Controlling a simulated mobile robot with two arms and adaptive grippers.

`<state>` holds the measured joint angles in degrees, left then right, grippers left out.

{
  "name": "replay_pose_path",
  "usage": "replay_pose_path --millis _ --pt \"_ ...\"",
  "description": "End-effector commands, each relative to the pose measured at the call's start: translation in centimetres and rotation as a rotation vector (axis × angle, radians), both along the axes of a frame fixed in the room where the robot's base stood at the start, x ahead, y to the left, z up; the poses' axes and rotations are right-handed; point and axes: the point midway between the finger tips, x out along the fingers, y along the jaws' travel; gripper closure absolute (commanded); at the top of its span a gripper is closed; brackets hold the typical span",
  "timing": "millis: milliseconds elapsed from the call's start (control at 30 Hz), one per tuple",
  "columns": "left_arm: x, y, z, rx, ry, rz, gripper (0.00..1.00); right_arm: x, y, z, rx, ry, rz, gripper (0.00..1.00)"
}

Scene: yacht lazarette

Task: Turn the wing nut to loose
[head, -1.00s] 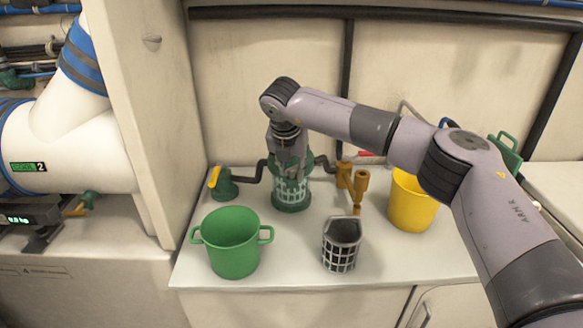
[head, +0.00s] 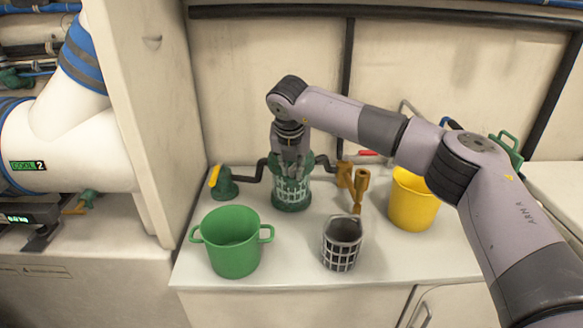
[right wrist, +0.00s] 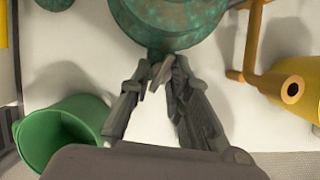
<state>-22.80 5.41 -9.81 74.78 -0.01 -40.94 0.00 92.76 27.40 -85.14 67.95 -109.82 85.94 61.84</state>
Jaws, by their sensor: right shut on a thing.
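A teal-green strainer housing (head: 292,194) with a clear grid-patterned middle stands at the back of the white counter. Its round, weathered top also shows at the upper edge of the right wrist view (right wrist: 170,18). My right gripper (head: 292,172) points down at the housing's top from above. In the right wrist view its fingertips (right wrist: 159,68) are drawn together at the near edge of the top, shut on the wing nut. The nut itself is almost wholly hidden by the fingers, so its angle cannot be told. My left gripper is out of view.
A green two-handled pot (head: 234,250) and a grey mesh basket (head: 341,243) stand in front. A yellow bucket (head: 411,203) is at right, brass fittings (head: 359,184) close beside the housing. A green valve with yellow handle (head: 225,184) is at left.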

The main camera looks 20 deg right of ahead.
Motion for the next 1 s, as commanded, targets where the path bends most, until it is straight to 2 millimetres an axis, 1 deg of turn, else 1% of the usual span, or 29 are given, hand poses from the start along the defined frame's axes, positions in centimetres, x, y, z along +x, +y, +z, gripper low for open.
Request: replay_pose_path --millis 100,133,433,767,867,967,1000 --pt "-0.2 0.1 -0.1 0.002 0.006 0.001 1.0 0.1 -0.2 0.1 -0.002 -0.001 -0.004 1.0" --pt "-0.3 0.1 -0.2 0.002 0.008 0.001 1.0 0.1 -0.2 0.1 -0.003 -0.001 -0.004 0.81" --pt "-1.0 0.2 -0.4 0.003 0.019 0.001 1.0 0.0 -0.1 0.0 -0.002 0.0 -0.004 0.61" --pt "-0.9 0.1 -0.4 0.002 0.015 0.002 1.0 0.0 0.0 0.3 -0.001 -0.001 -0.002 0.61" --pt "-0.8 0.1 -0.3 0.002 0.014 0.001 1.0 -0.3 0.1 1.2 -0.001 -0.002 -0.002 0.61" --pt "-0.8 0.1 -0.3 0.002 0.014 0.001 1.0 -1.0 0.4 2.8 -0.001 -0.003 -0.001 0.61" --pt "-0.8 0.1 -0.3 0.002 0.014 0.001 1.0 -1.2 0.5 3.6 0.0 -0.004 -0.001 0.61"
